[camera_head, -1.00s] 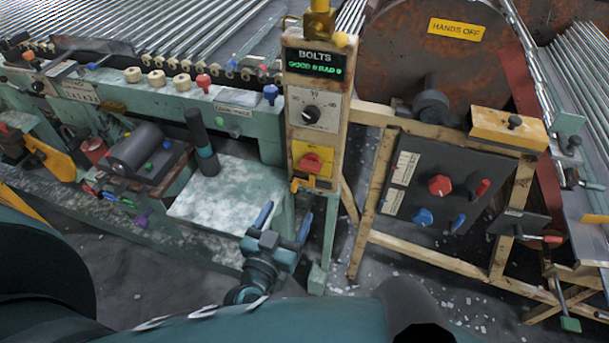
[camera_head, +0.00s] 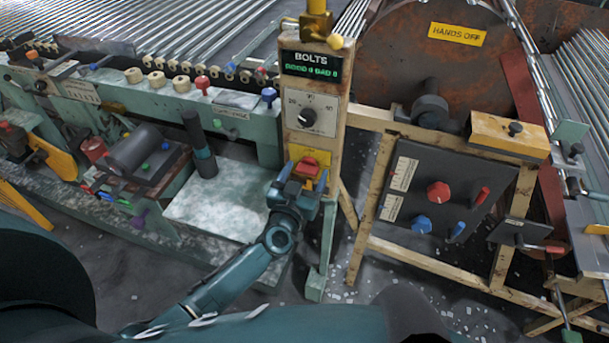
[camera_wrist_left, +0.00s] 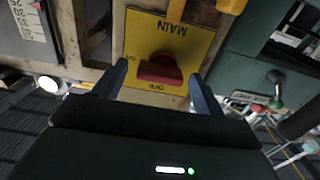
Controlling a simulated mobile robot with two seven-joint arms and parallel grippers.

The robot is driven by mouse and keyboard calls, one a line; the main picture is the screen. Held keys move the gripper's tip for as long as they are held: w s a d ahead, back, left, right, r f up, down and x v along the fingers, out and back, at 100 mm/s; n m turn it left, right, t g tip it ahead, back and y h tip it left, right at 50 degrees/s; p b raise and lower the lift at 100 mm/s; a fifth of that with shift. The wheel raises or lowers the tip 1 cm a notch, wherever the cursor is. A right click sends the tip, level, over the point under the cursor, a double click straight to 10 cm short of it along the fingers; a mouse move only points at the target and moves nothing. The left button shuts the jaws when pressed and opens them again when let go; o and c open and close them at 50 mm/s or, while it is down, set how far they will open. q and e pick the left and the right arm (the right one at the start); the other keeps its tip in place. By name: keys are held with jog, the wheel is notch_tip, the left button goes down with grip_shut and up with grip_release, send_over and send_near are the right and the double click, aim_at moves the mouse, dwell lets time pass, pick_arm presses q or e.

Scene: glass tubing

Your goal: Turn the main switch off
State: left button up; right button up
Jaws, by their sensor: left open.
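The main switch (camera_head: 307,171) is a red knob on a yellow plate (camera_head: 316,155), low on the wooden control post. In the left wrist view the plate (camera_wrist_left: 172,38) reads MAIN upside down, with ON at the left and OFF below the red knob (camera_wrist_left: 160,68). The knob's grip lies roughly crosswise in that picture. My left gripper (camera_head: 303,177) is open right in front of the switch. In the wrist view its fingertips (camera_wrist_left: 159,74) stand on either side of the knob, with gaps visible. My right gripper is not in view.
Above the switch are a black dial (camera_head: 307,117) and a BOLTS display (camera_head: 311,65). To the right is a dark panel (camera_head: 445,160) with red and blue knobs. A pale bench top (camera_head: 225,205) and a dark upright cylinder (camera_head: 198,140) are at the left.

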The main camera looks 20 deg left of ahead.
pick_arm(q)
jog(key=shift+c, duration=0.4)
jog(key=c, duration=0.9)
